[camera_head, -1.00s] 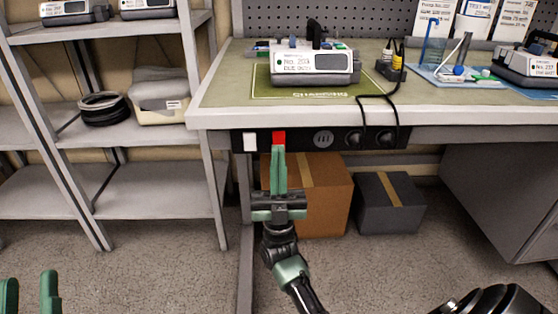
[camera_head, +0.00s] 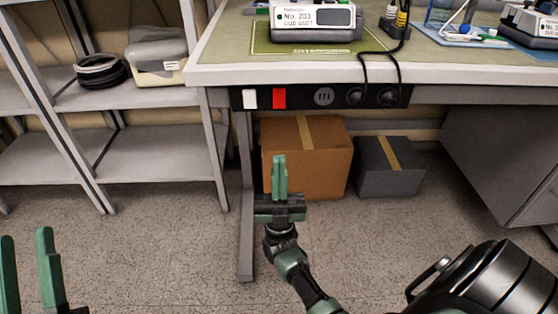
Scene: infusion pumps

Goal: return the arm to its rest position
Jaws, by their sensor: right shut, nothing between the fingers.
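My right gripper (camera_head: 279,160) is shut and empty, its green fingers pointing up in front of the cardboard box under the bench. It is below the bench's dark front panel (camera_head: 309,98) and apart from the red switch (camera_head: 279,98). My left gripper (camera_head: 26,240) shows at the lower left edge, its two green fingers spread apart with nothing between them. Its lower part is cut off by the frame.
The workbench (camera_head: 440,84) holds a pump (camera_head: 316,20) and black cables hanging over its front edge. A brown box (camera_head: 325,160) and a grey box (camera_head: 391,178) stand beneath. A metal shelf (camera_head: 150,152) is at left. The floor in front is clear.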

